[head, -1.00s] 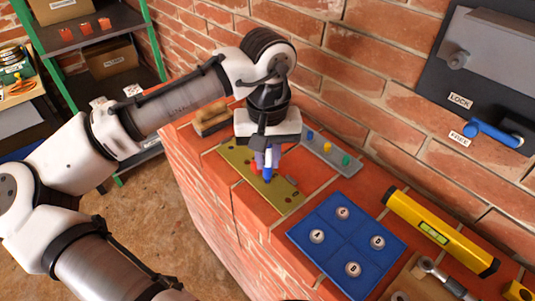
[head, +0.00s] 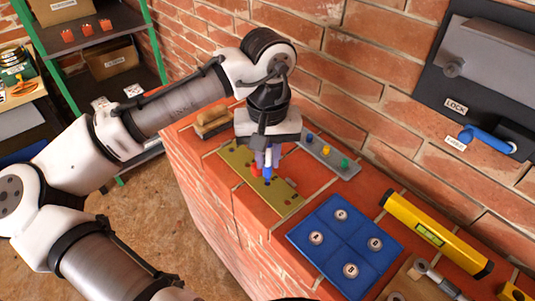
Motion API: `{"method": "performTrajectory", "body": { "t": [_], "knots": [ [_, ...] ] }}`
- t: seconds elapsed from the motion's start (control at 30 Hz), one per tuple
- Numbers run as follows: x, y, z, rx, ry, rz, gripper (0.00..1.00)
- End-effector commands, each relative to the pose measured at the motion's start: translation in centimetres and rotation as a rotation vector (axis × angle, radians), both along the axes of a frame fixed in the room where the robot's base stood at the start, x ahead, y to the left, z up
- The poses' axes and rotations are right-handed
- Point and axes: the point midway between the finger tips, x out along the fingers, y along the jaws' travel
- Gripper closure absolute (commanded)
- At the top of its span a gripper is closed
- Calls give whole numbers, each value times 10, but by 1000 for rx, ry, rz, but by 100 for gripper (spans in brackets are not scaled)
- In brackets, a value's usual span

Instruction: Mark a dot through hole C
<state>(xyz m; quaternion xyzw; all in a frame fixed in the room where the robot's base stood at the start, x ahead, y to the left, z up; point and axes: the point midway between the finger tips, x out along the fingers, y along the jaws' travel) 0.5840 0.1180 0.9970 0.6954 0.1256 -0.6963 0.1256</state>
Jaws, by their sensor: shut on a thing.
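A flat olive-yellow plate (head: 236,158) with small dark holes lies on top of the brick wall. My gripper (head: 267,160) points down over the middle of this plate. It is shut on a blue and white marker (head: 267,172), held roughly upright with its lower end at or just above the plate. Whether the tip touches the plate, and which hole it is at, I cannot tell. The hole letters cannot be read. A red piece (head: 256,169) shows beside the marker at its left.
A grey strip with coloured knobs (head: 325,149) lies behind the plate. A blue tray (head: 322,257) with lettered round pieces and a yellow spirit level (head: 436,234) lie to the right. A brown block (head: 212,122) sits at the left. The brick wall rises behind.

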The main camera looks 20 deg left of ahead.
Motion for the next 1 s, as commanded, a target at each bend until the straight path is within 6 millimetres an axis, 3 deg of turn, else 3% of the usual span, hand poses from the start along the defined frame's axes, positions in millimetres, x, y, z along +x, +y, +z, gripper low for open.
{"method": "performTrajectory", "body": {
  "t": [0.6,1.0],
  "knots": [
    [0,0,46,-1,-1,0,100],
    [0,0,46,-1,-1,0,100]
  ]
}}
